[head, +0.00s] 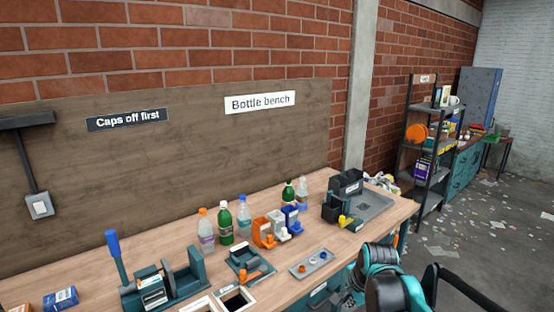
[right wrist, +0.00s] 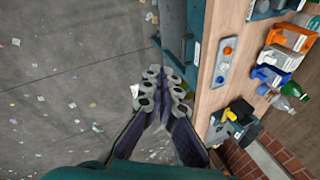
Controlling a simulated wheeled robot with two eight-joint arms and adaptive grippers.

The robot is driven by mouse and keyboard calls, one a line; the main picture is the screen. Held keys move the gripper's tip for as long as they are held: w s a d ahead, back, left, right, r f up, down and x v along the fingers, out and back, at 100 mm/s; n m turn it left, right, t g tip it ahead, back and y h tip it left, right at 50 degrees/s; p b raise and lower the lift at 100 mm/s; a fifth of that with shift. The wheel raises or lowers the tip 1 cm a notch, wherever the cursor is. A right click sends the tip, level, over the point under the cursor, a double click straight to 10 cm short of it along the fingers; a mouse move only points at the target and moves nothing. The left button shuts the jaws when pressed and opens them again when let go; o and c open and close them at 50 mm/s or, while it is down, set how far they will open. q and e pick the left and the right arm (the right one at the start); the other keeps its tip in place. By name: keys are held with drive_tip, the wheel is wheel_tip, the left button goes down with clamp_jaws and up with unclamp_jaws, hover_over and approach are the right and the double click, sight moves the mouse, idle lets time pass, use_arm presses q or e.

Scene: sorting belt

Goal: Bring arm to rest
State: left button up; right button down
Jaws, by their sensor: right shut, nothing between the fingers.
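My right arm (head: 378,258) is at the bottom right of the head view, in front of the bench's near edge. My right gripper (head: 345,298) shows there only in part. In the right wrist view the right gripper (right wrist: 160,88) has its fingers together and holds nothing. It is over the floor (right wrist: 70,80), beside the bench edge, apart from the items on the bench. My left gripper is in neither view.
The wooden bench (head: 180,258) holds several bottles (head: 225,222), orange and blue holders (head: 265,233), a small tray with caps (head: 312,263), and a black bin unit (head: 346,190). A shelf rack (head: 430,150) stands at right. The littered floor (head: 480,220) is otherwise open.

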drive_tip(key=s+a+f+n+t, duration=0.1)
drive_tip(key=s+f+n+t, duration=0.1)
drive_tip(key=s+n, duration=1.2)
drive_tip(key=s, duration=0.7)
drive_tip(key=shift+a+f+h, duration=0.15)
drive_tip(key=shift+f+h, duration=0.15)
drive_tip(key=shift+f, duration=0.05)
